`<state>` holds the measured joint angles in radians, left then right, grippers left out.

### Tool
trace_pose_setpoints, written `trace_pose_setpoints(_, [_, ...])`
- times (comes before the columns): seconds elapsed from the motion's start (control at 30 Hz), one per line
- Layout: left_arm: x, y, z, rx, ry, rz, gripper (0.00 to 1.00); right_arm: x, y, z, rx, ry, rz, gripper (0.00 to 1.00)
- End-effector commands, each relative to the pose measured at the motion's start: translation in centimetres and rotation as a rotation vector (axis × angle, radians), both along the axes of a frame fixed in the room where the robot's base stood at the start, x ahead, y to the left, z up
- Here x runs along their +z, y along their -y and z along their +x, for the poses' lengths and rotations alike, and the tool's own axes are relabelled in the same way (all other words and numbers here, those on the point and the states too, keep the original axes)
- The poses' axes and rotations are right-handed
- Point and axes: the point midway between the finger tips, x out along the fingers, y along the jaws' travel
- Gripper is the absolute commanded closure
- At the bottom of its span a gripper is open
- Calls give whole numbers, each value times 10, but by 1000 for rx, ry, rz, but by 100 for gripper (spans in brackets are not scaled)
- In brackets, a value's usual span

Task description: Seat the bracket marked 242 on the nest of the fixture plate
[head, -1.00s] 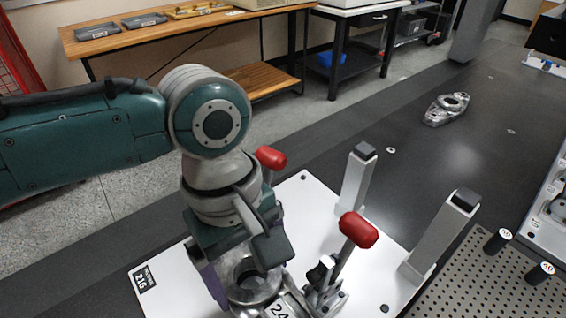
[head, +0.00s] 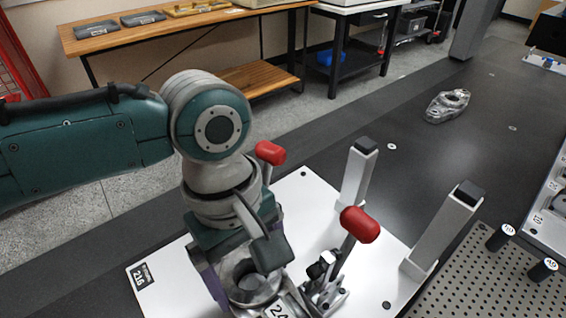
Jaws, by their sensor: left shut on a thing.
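The fixture plate (head: 165,259) is white, with a label reading 216 at its left corner. A silver bracket (head: 254,293) with a round bore is low in the head view, over the plate; its tag shows "24" before the picture edge cuts it off. My left gripper (head: 238,272) is shut on this bracket, with its fingers at the bore's rim. The nest is hidden under the bracket and gripper, so I cannot tell whether the bracket touches it. Two toggle clamps with red handles (head: 360,224) stand beside the bracket. My right gripper is not in view.
Two grey posts with black caps (head: 361,172) (head: 446,230) rise from the plate's right side. Another silver bracket (head: 447,106) lies farther back on the dark table (head: 420,165). A perforated panel (head: 470,275) with black pegs is at the lower right. The table between is clear.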

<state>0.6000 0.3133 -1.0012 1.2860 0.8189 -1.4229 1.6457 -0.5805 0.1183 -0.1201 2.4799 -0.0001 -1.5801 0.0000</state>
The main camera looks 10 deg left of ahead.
Motion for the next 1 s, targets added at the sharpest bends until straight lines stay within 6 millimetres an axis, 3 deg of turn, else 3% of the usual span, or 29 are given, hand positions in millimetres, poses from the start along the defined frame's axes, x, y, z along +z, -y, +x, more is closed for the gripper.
trace_pose_setpoints(0.8, [-12, 1, 0, -1, 1, -2, 100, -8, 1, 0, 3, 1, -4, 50])
trace_pose_setpoints(0.83, [-12, 1, 0, -1, 1, -2, 6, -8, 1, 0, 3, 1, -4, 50])
trace_pose_setpoints(0.9, [-12, 1, 0, -1, 1, -2, 0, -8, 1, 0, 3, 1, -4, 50])
trace_pose_setpoints(1.0, [-12, 0, 0, -1, 0, -1, 0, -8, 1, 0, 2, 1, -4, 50])
